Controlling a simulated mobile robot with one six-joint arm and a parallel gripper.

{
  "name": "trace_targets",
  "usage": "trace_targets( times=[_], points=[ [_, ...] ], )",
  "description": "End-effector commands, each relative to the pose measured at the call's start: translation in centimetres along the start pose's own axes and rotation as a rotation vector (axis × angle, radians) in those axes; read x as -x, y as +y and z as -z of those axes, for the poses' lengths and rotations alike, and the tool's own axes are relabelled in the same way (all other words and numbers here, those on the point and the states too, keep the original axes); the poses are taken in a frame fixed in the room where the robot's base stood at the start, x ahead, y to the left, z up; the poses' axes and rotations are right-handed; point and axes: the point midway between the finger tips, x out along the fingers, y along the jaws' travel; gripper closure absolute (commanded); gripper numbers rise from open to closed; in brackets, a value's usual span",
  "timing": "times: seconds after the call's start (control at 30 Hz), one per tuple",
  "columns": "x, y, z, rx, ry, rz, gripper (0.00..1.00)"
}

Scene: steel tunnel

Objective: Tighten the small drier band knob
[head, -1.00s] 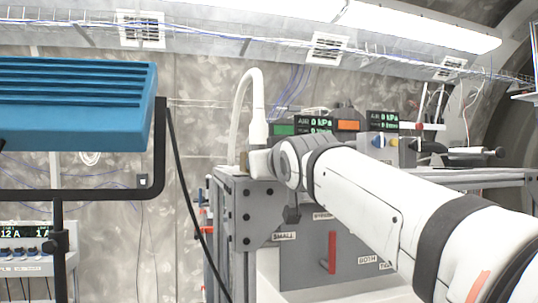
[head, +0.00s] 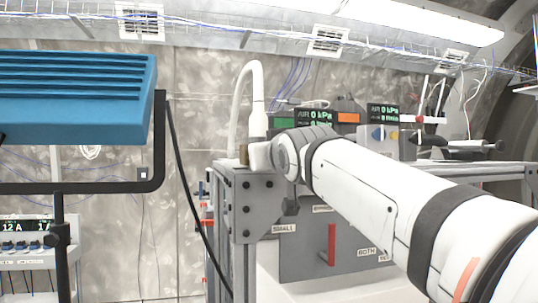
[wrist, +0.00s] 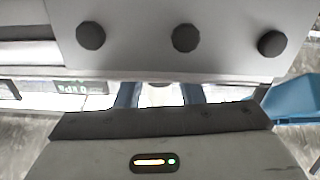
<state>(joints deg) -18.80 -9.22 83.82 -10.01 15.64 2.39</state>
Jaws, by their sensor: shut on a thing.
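A label reading SMALL (head: 284,229) is on the grey cabinet below.
A red handle (head: 332,243) stands out from the cabinet front. A white hose (head: 257,100) rises beside my wrist. A blue louvred panel (head: 75,100) on a black stand is at left, with a hanging black cable (head: 185,190). Displays (head: 320,117) stand behind the arm.

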Motion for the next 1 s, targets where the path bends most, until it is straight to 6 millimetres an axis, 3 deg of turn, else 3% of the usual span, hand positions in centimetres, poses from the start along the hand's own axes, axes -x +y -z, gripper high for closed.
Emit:
trace_targets(
  times=[1.0],
  points=[
    [0.05, 0.24, -0.04, -0.504, 0.002, -0.001, 0.88]
  ],
)
